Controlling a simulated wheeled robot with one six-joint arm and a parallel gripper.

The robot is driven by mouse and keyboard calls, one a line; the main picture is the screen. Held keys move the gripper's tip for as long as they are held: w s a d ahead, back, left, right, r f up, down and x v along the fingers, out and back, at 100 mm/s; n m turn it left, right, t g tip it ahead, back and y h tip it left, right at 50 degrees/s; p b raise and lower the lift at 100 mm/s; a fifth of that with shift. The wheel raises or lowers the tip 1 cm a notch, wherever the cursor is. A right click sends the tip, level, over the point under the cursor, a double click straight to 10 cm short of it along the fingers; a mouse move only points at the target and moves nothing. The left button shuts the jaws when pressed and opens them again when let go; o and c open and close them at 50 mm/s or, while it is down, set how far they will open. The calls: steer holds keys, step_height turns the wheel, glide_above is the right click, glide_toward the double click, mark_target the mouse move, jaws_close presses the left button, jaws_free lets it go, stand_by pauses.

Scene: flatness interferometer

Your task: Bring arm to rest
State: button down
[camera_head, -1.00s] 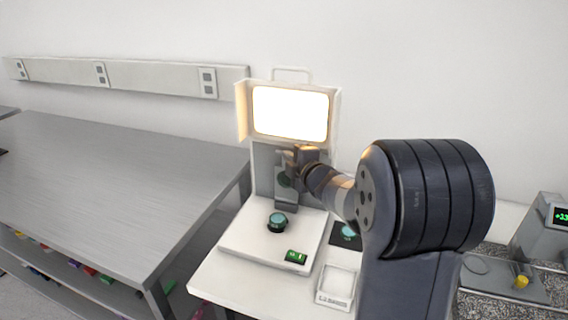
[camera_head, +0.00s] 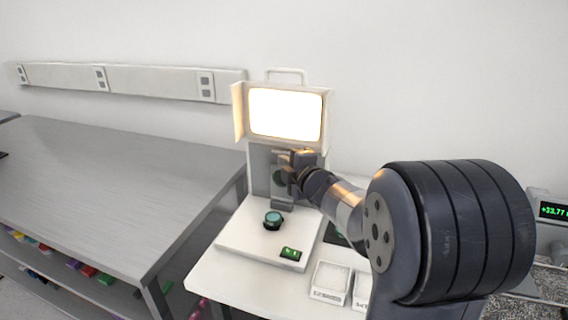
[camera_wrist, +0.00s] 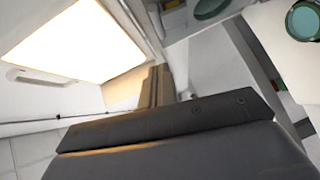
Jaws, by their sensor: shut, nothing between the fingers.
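My arm reaches in from the lower right in the head view. My gripper (camera_head: 285,172) is shut and empty, in front of the upright column of the flatness interferometer, just below its bright screen (camera_head: 286,114). The shut fingers also show in the wrist view (camera_wrist: 154,88), with the lit screen (camera_wrist: 75,40) to their left. A teal round piece (camera_head: 273,220) sits on the interferometer's white base (camera_head: 240,238), below and apart from my gripper. Part of the column is hidden by my gripper.
White trays (camera_head: 330,282) lie on the white table to the right. A grey bench (camera_head: 100,190) stands at left, with coloured items on its lower shelf. A gauge display (camera_head: 553,211) is at far right.

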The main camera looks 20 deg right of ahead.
steer(key=v, duration=0.7)
steer(key=shift+r, duration=0.2)
steer(key=shift+w, duration=0.1)
